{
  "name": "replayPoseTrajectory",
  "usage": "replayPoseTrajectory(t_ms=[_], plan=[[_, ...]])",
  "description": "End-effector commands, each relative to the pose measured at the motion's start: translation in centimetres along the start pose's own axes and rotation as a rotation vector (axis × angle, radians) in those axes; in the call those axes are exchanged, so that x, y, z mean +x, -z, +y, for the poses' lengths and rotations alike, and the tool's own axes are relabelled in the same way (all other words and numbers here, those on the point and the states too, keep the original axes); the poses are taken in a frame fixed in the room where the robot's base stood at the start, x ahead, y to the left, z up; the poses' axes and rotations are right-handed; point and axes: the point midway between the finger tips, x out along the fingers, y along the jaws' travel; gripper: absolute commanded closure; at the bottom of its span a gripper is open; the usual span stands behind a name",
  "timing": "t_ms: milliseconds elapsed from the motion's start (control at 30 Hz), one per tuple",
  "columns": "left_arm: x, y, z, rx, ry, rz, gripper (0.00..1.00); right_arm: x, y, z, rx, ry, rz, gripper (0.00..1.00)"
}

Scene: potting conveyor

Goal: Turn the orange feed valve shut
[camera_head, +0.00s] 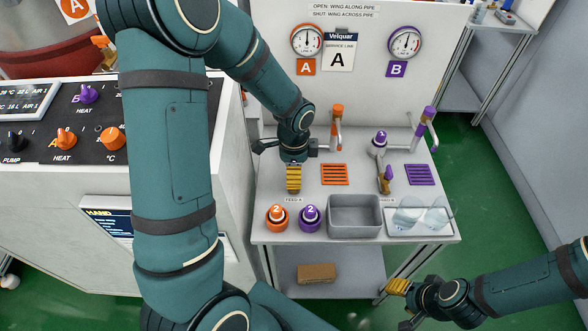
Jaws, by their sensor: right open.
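My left gripper (293,178) is over the left side of the bench, just behind the FEED A label (292,200). One yellow finger pad shows; whether it is open or shut, and what it touches, I cannot tell. No orange feed valve wing shows clearly; the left wrist and gripper cover the spot behind that label. An upright orange-topped pipe (337,113) stands just right of the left wrist. A sign above reads open wing along pipe, shut wing across pipe. My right gripper (402,305) is open and empty, low at the right, in front of the bench.
The purple-side fitting (380,140) and purple-topped pipe (429,115) stand at the right. A grey bin (354,217), two numbered jars (277,218) (310,218) and a white tray with clear goggles (420,218) line the front. Gauges A and B hang behind.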

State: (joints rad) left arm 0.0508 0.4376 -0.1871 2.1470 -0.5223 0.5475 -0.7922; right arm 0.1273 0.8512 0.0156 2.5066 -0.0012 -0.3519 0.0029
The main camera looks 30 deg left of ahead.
Motion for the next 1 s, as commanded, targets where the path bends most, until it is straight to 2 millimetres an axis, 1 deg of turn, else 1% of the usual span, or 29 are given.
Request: replayPoseTrajectory(t_ms=[33, 67, 100, 167, 200, 233, 267, 467, 667, 867, 1000], plan=[[-0.02, -0.01, 0.00, 0.000, 0.000, 0.000, 0.25, -0.01, 0.01, 0.00, 0.000, 0.000, 0.000, 0.53], [-0.02, 0.00, 0.00, 0.000, 0.000, 0.000, 0.28, -0.01, 0.01, 0.00, 0.000, 0.000, 0.000, 0.53], [-0.02, -0.01, 0.00, 0.000, 0.000, 0.000, 0.42, -0.01, 0.01, 0.00, 0.000, 0.000, 0.000, 0.53], [-0.03, 0.00, 0.00, 0.000, 0.000, 0.000, 0.63, -0.01, 0.01, 0.00, 0.000, 0.000, 0.000, 0.53], [-0.03, 0.00, 0.00, 0.000, 0.000, 0.000, 0.77, -0.01, 0.01, 0.00, 0.000, 0.000, 0.000, 0.53], [-0.03, 0.00, 0.00, 0.000, 0.000, 0.000, 0.88, -0.01, 0.01, 0.00, 0.000, 0.000, 0.000, 0.53], [-0.03, 0.00, 0.00, 0.000, 0.000, 0.000, 0.94, -0.01, 0.01, 0.00, 0.000, 0.000, 0.000, 0.53], [-0.03, 0.00, 0.00, -0.006, 0.000, 0.000, 0.94, 0.01, 0.01, 0.01, 0.000, 0.000, 0.000, 0.53], [-0.02, 0.00, -0.01, -0.060, 0.000, 0.000, 0.94, 0.12, 0.01, 0.05, 0.000, 0.000, 0.000, 0.53], [-0.01, 0.02, -0.02, -0.184, 0.001, 0.000, 0.94, 0.35, 0.03, 0.14, 0.000, 0.000, 0.002, 0.53], [0.00, 0.00, -0.02, -0.308, 0.001, 0.000, 0.94, 0.53, 0.05, 0.20, 0.000, 0.000, 0.002, 0.53]])
